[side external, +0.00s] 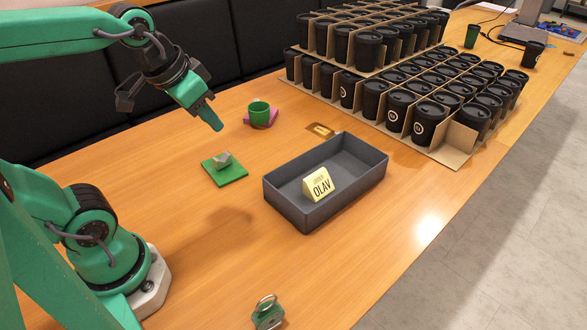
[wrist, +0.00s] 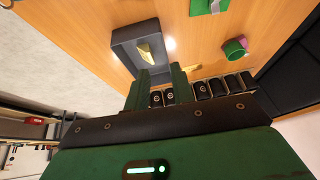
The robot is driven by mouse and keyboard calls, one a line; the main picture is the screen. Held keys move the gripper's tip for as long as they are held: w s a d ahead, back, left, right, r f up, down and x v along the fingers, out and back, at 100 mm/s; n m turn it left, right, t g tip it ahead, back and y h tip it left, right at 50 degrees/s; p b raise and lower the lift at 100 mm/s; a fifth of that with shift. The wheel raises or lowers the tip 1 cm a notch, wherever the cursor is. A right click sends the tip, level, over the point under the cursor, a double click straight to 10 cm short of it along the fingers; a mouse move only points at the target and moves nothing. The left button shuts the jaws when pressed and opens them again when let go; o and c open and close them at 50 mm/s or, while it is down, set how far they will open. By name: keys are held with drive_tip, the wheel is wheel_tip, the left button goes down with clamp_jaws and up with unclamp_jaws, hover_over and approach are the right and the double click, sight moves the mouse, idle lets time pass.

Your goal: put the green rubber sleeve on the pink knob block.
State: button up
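The green rubber sleeve (side external: 259,108) stands upright, cup-like, at the pink knob block (side external: 272,121), whose pink base shows around its foot. It seems to sit over the knob, which is hidden in the side view. In the wrist view the sleeve (wrist: 243,41) and pink block (wrist: 231,49) appear together at the upper right. My gripper (side external: 217,126) is raised above the table, left of the sleeve and apart from it. In the wrist view its two fingers (wrist: 162,71) are spread with nothing visible between them.
A grey tray (side external: 348,195) holds a yellow OLAV sign (side external: 318,185). A green plate with a grey piece (side external: 224,170) lies left of it. A green item with a metal ring (side external: 267,313) is near the front. Black cups in cardboard (side external: 445,155) fill the back right.

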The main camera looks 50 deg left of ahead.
drive_tip(key=s+f, duration=0.1)
drive_tip(key=s+d, duration=0.1)
drive_tip(key=shift+s+f, duration=0.4)
drive_tip(key=shift+o, duration=0.5)
drive_tip(key=shift+w+a+r, duration=0.1)
idle(0.4)
drive_tip(key=w+a+r+n+g, duration=0.1)
drive_tip(key=w+a+n, duration=0.2)
drive_tip(key=w+a, duration=0.5)
drive_tip(key=w+a+n+g, duration=0.1)
drive_tip(key=w+a+n, duration=0.25)
drive_tip(key=w, duration=0.75)
drive_tip(key=w+a+f+n, duration=0.2)
drive_tip(key=w+a+f, duration=0.3)
drive_tip(key=a+f, duration=0.2)
drive_tip(key=w+a+f+n+g, duration=0.1)
drive_tip(key=w+a+f+n, duration=0.1)
drive_tip(key=w+a+f, duration=0.4)
drive_tip(key=a+f, duration=0.1)
drive_tip(key=a, duration=0.4)
drive_tip(key=shift+a+f+n+y, duration=0.25)
drive_tip(key=shift+f+n+y, duration=0.1)
drive_tip(key=shift+f+y, duration=0.05)
